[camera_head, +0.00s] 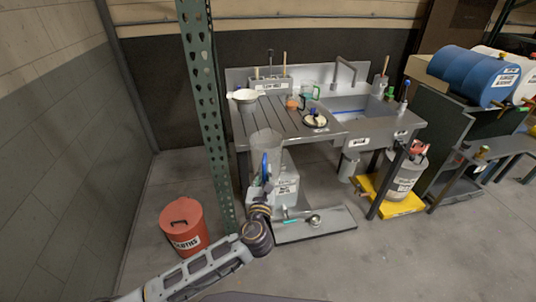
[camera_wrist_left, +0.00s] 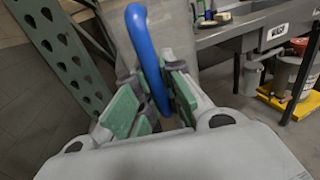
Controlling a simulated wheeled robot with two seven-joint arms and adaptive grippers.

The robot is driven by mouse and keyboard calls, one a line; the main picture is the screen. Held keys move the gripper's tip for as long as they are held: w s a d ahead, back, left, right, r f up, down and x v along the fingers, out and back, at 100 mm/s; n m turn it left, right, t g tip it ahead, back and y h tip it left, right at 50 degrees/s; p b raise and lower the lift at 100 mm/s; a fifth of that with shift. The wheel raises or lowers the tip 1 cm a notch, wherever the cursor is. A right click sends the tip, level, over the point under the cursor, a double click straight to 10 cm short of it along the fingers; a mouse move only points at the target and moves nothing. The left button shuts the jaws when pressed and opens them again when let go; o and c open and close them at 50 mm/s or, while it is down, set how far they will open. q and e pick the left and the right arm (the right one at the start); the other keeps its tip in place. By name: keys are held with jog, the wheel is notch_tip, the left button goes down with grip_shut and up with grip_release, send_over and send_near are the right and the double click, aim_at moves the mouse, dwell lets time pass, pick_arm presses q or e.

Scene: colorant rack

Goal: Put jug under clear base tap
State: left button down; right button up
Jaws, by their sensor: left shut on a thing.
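A translucent grey jug (camera_head: 266,142) with a blue handle stands out in front of the sink bench in the head view. My left gripper (camera_head: 262,188) is below it, shut on the blue handle. In the left wrist view the green-padded fingers of my left gripper (camera_wrist_left: 153,100) close around the handle (camera_wrist_left: 143,42), and the jug body (camera_wrist_left: 178,35) is behind. A blue drum (camera_head: 470,72) and a white drum (camera_head: 518,62) lie on a dark rack at the right. Brass taps show at their front ends; their labels are too small to read surely. My right gripper is not in view.
A red bin (camera_head: 183,226) is on the floor. The steel sink bench (camera_head: 285,122) holds a bowl and tools. A yellow platform (camera_head: 392,200) with a pail is between bench and rack. The right foreground floor is clear.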

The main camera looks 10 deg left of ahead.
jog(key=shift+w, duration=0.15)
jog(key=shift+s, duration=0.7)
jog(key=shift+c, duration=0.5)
pick_arm(q)
jog(key=s+f, duration=0.4)
jog(key=f, duration=0.3)
jog(key=shift+s, duration=0.35)
jog(key=shift+d, duration=0.1)
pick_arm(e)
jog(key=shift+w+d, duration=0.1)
